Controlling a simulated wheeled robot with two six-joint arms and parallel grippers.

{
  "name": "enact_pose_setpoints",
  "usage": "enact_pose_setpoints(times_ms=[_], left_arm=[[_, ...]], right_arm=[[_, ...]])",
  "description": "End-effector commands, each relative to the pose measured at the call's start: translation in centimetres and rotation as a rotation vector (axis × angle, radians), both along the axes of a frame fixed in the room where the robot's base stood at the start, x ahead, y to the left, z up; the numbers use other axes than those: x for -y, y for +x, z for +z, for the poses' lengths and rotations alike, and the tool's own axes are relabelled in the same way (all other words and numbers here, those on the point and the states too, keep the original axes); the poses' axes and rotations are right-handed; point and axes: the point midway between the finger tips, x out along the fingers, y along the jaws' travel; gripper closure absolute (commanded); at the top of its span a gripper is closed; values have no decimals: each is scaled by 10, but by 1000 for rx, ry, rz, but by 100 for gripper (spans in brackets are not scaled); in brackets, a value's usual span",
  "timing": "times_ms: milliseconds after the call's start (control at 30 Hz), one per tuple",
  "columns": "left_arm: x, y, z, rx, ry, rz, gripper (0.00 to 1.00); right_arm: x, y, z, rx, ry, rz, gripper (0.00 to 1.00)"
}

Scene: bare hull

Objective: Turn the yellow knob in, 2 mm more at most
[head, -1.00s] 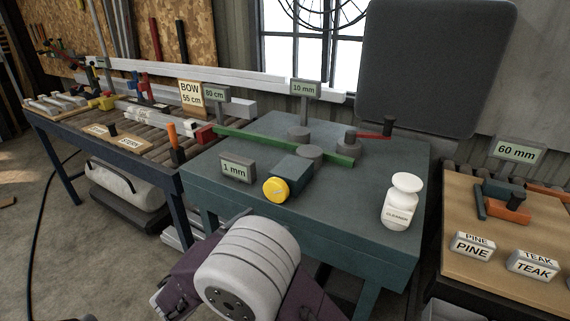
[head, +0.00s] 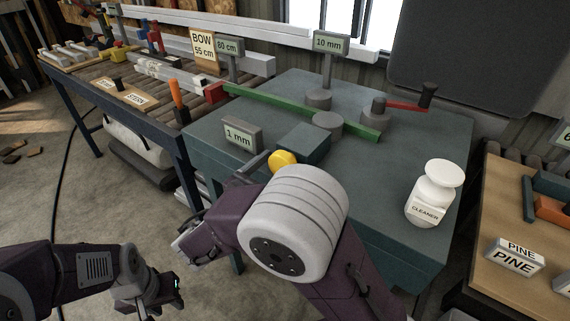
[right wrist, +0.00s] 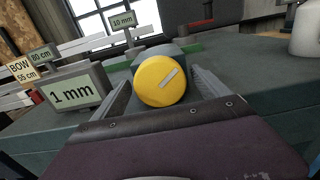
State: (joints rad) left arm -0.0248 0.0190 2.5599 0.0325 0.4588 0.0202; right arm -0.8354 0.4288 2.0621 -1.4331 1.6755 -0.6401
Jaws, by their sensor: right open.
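The yellow knob (head: 283,161) sits on the front of a blue-grey block on the teal bench. In the right wrist view the knob (right wrist: 160,82) faces me, with a pale slanted mark on its face. My right gripper (right wrist: 161,88) is open, one finger on each side of the knob, with a visible gap on both sides. In the head view my right arm hides part of the knob and most of the right gripper (head: 262,163). A sign reading 1 mm (head: 241,137) stands left of the knob. My left gripper (head: 172,288) is low at the left, away from the bench; its jaws are unclear.
A white cleaner bottle (head: 432,195) stands on the bench at right. Behind the knob are a green bar (head: 270,106), grey rollers, a red crank (head: 405,105) and a 10 mm sign (head: 331,44). A roller table (head: 140,102) adjoins at left.

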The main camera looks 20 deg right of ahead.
Motion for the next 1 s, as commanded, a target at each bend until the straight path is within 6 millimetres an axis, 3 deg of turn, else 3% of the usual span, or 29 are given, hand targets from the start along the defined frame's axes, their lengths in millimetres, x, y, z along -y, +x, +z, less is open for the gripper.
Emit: enact_pose_setpoints(times_ms=[167, 300, 367, 400, 800, 1000], left_arm=[[0, 0, 0, 0, 0, 0, 64], [0, 0, 0, 0, 0, 0, 64], [0, 0, 0, 0, 0, 0, 64], [0, 0, 0, 0, 0, 0, 64], [0, 0, 0, 0, 0, 0, 64], [0, 0, 1, 0, 0, 0, 64]], right_arm=[[0, 0, 0, 0, 0, 0, 17], [0, 0, 0, 0, 0, 0, 56], [0, 0, 0, 0, 0, -1, 72], [0, 0, 0, -1, 1, -1, 76], [0, 0, -1, 277, 217, -2, 76], [0, 0, 0, 294, 232, -2, 76]])
